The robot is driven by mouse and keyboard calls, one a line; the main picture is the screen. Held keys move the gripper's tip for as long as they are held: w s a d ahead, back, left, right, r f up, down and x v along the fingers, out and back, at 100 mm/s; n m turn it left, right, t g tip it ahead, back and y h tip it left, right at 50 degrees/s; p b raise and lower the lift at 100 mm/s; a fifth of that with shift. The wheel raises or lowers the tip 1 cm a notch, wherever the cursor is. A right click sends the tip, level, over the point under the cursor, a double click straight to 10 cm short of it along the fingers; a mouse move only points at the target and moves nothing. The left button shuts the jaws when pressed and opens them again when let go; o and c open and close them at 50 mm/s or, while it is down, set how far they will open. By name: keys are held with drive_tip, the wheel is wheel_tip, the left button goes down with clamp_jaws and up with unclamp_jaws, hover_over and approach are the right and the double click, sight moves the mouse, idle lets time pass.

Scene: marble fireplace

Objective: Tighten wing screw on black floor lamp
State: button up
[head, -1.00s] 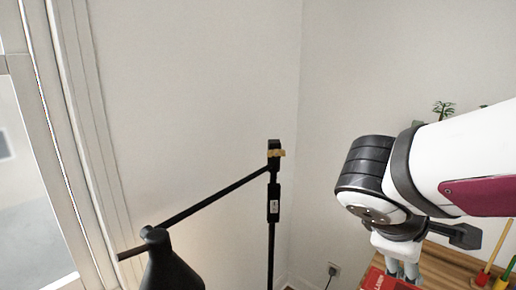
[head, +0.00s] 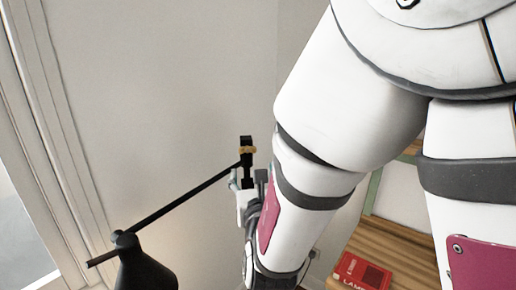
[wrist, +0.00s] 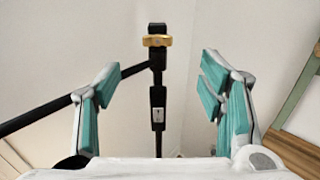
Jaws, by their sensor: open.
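The black floor lamp shows in the head view, with its shade (head: 146,268) at the lower left and its slanted arm (head: 180,204) rising to the top of the pole. The brass-coloured wing screw (head: 247,150) sits at the top of the pole. In the wrist view the wing screw (wrist: 157,40) is upper centre, above the pole's switch box (wrist: 157,105). My gripper (wrist: 160,85) is open, its teal-padded fingers on either side of the pole in the picture. Nothing is between them in contact that I can see. In the head view my arm partly hides the gripper.
A wooden surface (head: 385,250) with a red book (head: 362,273) lies at the lower right. A white window frame (head: 42,120) stands at the left. Pale walls are behind the lamp. A green-edged frame shows at the right of the wrist view.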

sight(248, 150)
drive_tip(key=w+b, duration=0.1)
drive_tip(key=b, duration=0.1)
drive_tip(key=w+b, duration=0.1)
drive_tip(key=b, duration=0.1)
drive_tip(key=w+b, duration=0.1)
drive_tip(key=b, duration=0.1)
drive_tip(key=shift+a+f+b, duration=0.2)
drive_tip(key=shift+a+b, duration=0.1)
drive_tip(key=shift+b, duration=0.05)
drive_tip(key=w, duration=0.3)
drive_tip(key=w+a+b, duration=0.1)
drive_tip(key=w, duration=0.3)
drive_tip(key=w+b, duration=0.1)
drive_tip(key=w, duration=0.2)
drive_tip(key=shift+w+a+r, duration=0.15)
drive_tip(key=shift+w, duration=0.2)
drive_tip(key=c, duration=1.2)
